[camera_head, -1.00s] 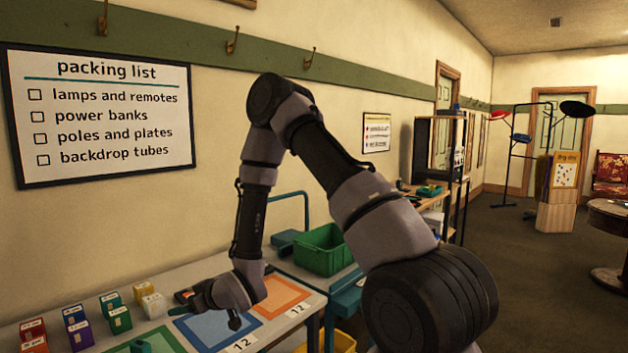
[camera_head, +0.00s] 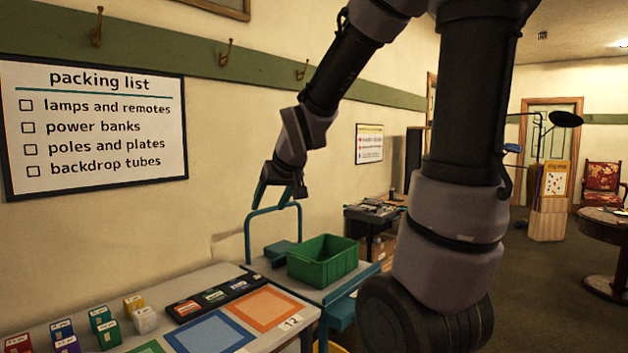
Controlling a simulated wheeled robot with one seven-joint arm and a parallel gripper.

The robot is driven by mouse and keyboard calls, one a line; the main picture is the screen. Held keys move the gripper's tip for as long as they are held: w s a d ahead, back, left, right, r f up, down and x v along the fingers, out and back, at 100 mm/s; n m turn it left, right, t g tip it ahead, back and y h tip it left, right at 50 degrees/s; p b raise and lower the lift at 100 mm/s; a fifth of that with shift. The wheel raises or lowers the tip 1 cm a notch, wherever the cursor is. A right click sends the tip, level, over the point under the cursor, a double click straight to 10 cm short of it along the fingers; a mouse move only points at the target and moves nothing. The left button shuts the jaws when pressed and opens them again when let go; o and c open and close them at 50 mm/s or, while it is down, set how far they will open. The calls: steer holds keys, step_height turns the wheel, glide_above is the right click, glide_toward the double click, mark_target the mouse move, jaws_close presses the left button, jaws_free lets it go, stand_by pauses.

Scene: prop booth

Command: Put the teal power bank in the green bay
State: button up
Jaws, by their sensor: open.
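Only the far corner of the green bay (camera_head: 148,347) shows at the bottom edge of the head view; the rest is cut off.
A blue bay (camera_head: 210,333) and an orange bay (camera_head: 262,308) lie beside the green one. A black slotted tray (camera_head: 248,286) sits behind them. Several small coloured boxes (camera_head: 108,335) stand at left. A green crate (camera_head: 322,262) sits on a blue cart at right.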

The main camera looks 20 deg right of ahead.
steer(key=s+d+r+m, duration=0.2)
steer(key=s+r, duration=0.1)
steer(key=s, duration=0.5)
steer(key=s+d+r+m+g, duration=0.1)
steer(key=s+r, duration=0.3)
steer(key=s, duration=0.4)
steer(key=shift+s+d+r+m+y, duration=0.2)
steer(key=shift+s+d+m+y, duration=0.15)
steer(key=shift+d+m, duration=0.3)
steer(key=shift+a, duration=0.1)
